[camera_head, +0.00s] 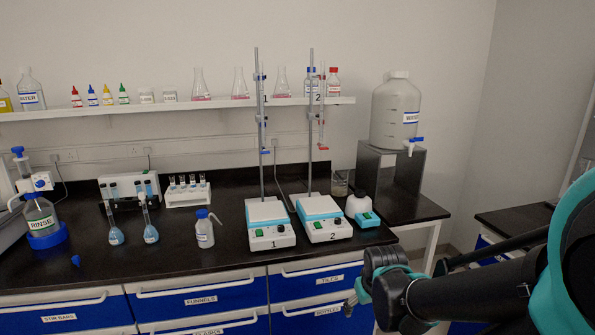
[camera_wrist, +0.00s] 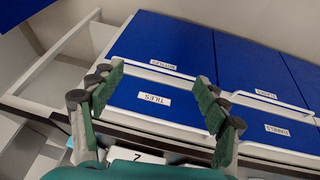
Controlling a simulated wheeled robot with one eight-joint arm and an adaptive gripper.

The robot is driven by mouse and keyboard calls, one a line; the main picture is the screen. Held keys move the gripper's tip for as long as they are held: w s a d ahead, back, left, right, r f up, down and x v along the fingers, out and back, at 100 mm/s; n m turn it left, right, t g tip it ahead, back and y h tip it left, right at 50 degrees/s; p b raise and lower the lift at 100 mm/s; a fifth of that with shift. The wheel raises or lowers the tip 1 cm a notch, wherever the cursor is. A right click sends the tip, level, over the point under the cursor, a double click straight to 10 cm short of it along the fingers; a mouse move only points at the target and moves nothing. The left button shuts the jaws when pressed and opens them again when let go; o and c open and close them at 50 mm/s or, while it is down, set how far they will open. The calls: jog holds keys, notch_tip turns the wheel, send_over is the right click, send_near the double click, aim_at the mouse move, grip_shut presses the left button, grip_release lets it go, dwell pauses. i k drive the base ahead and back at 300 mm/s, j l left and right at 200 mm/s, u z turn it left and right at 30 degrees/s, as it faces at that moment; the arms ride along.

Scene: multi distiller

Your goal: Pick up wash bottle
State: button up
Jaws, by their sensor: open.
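The wash bottle (camera_head: 205,232) is a small white bottle with a blue cap and bent spout. It stands upright on the black bench, left of stirrer 1, in the head view. My gripper (camera_head: 355,302) is at the lower right of the head view, in front of the blue drawers and well apart from the bottle. In the wrist view my gripper (camera_wrist: 158,98) shows its two green-padded fingers spread wide with nothing between them. The wash bottle is not seen in the wrist view, which faces the drawer fronts.
Stirrer 1 (camera_head: 269,223) and stirrer 2 (camera_head: 323,217) stand right of the bottle with tall burette stands. Two blue-filled flasks (camera_head: 150,232) stand to its left. The bench front before the bottle is clear.

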aim_at(203, 229)
jog(key=j+u, duration=0.15)
jog(key=u, duration=0.5)
jog(key=l+u, duration=0.15)
jog(key=u, duration=0.25)
